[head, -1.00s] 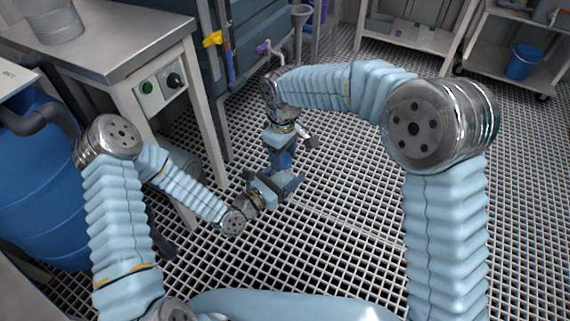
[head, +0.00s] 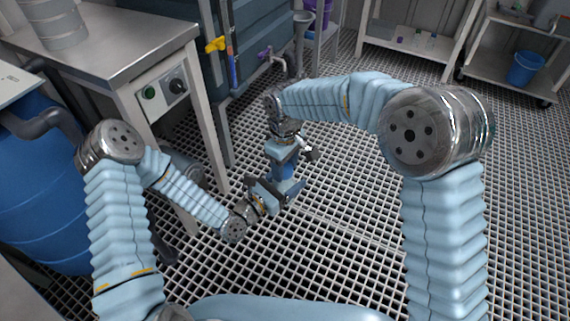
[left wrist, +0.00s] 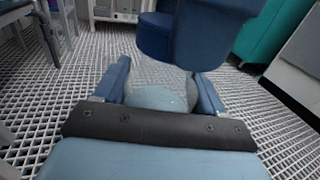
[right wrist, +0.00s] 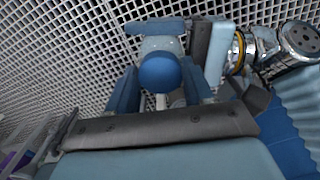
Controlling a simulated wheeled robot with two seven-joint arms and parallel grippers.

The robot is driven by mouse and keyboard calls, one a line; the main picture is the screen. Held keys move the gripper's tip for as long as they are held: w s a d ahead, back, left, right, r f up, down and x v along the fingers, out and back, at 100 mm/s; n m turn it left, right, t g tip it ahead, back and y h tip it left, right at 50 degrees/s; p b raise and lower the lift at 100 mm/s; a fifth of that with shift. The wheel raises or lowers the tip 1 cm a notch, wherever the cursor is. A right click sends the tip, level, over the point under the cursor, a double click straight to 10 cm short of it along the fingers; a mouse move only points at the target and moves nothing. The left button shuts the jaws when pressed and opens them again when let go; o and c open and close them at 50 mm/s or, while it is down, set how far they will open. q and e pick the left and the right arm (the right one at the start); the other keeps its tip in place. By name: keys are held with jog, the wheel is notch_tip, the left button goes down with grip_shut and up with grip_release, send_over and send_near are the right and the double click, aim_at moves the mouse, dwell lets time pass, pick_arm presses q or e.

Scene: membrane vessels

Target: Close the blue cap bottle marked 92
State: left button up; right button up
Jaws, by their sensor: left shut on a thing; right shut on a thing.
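My left gripper (head: 280,188) is shut on a pale, translucent bottle (left wrist: 160,97), low over the grated floor. In the left wrist view the bottle sits between the two blue fingers. My right gripper (head: 284,160) comes down from above and is shut on a round blue cap (right wrist: 160,73), seen from the top between its fingers. The cap is over the bottle held by the left gripper. I cannot tell whether the cap is seated on the neck or only close above it. No number is readable, and the fingers hide most of the bottle in the head view.
A steel table (head: 110,50) with a button box (head: 163,92) stands at the left, with a large blue drum (head: 40,190) beside it. A dark tank (head: 255,40) with taps is behind. A blue bucket (head: 525,68) sits on a shelf at the right. The grated floor is open at the right.

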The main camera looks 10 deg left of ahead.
jog(key=shift+f, duration=0.5)
